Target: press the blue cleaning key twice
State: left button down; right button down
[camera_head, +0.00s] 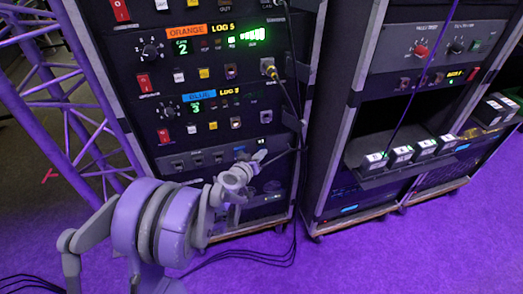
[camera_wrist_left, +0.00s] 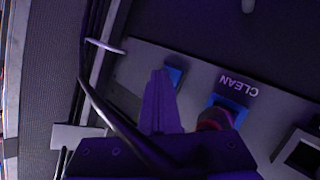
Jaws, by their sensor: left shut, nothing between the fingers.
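In the left wrist view a grey panel carries the word CLEAN. Beside that word is a blue key (camera_wrist_left: 228,106), partly covered by a dark reddish rounded part I cannot identify. A second blue patch (camera_wrist_left: 174,76) shows on the same panel near my fingertips. My left gripper (camera_wrist_left: 160,78) is shut and empty, its tips beside this second patch, left of the CLEAN key. I cannot tell whether they touch the panel. In the head view my left gripper (camera_head: 259,156) is at the lower right of the left rack, hiding part of the panel. My right gripper is not in view.
The left rack (camera_head: 190,100) has orange and blue labelled rows with switches and knobs. A black cable (camera_head: 290,98) hangs down its right side, and a dark cable (camera_wrist_left: 108,112) crosses the wrist view. The right rack (camera_head: 345,130) stands alongside. A purple truss (camera_head: 90,90) stands at left.

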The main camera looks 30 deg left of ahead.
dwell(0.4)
pick_arm(q)
jog(key=shift+s+d, duration=0.55)
jog(key=shift+d, duration=0.05)
jog(key=shift+s+d, duration=1.65)
jog(key=shift+d, duration=0.3)
